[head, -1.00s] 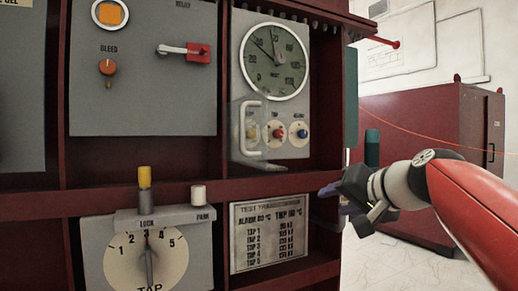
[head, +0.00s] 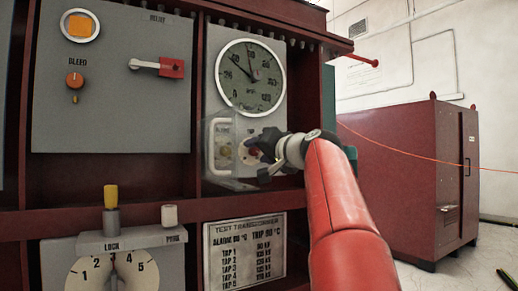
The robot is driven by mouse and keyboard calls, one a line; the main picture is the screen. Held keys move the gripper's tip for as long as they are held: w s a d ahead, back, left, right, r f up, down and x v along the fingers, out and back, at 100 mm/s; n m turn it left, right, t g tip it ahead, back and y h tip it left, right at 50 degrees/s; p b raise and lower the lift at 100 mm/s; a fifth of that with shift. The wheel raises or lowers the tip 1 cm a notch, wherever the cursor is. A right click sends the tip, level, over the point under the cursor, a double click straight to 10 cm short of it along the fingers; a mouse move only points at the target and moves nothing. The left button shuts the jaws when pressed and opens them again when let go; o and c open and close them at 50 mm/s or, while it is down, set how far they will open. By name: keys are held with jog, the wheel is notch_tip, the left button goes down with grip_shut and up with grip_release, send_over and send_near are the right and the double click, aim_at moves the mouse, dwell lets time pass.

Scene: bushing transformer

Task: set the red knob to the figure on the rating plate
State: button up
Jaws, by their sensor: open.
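The red knob (head: 246,153) sits on a white dial on the grey panel below the round gauge (head: 251,76). My gripper (head: 259,157) is open in front of it and hides part of the knob and its dial. Contact cannot be told. The blue knob to its right is hidden behind my gripper. The yellow knob (head: 225,152) shows at left through a clear cover (head: 210,165) with a white handle. The rating plate (head: 245,252) below carries an alarm and a trip figure in °C above a tap list; the figures are too blurred to read surely.
A tap dial (head: 110,275) with a yellow-topped lock pin (head: 111,205) and a white park post (head: 169,215) stand at lower left. A bleed knob (head: 75,80) and a red-based lever (head: 160,67) are upper left. The red frame's shelf edge (head: 190,214) runs below the panel.

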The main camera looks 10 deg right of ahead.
jog(key=shift+w+a, duration=0.1)
jog(key=shift+w, duration=0.15)
grip_shut()
jog(key=shift+n, duration=0.3)
